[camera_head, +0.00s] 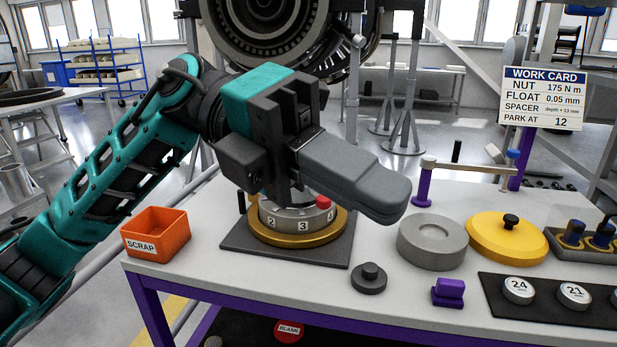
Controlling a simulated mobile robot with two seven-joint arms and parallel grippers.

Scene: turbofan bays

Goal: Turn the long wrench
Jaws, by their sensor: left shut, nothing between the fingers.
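A long thin beige bar (468,167) lies level at the back right of the bench. It may be the long wrench, but I cannot tell for sure. Its left end is over a purple post (422,186), and a blue knob (513,154) shows near its right end. My left gripper (396,204) is shut and empty, in the air left of the bar and apart from it, pointing right. A numbered ring (303,226) with a red block (323,202) sits on a gold base (297,240) on a dark plate, partly hidden behind my gripper. My right gripper is not in view.
An orange SCRAP bin (156,234) stands at the bench's left. A grey ring (432,243), a yellow lid (507,238), a dark knobbed disc (369,279) and a purple block (448,292) stand right of the dial. A black mat holds numbered discs (518,290). A large engine hangs behind.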

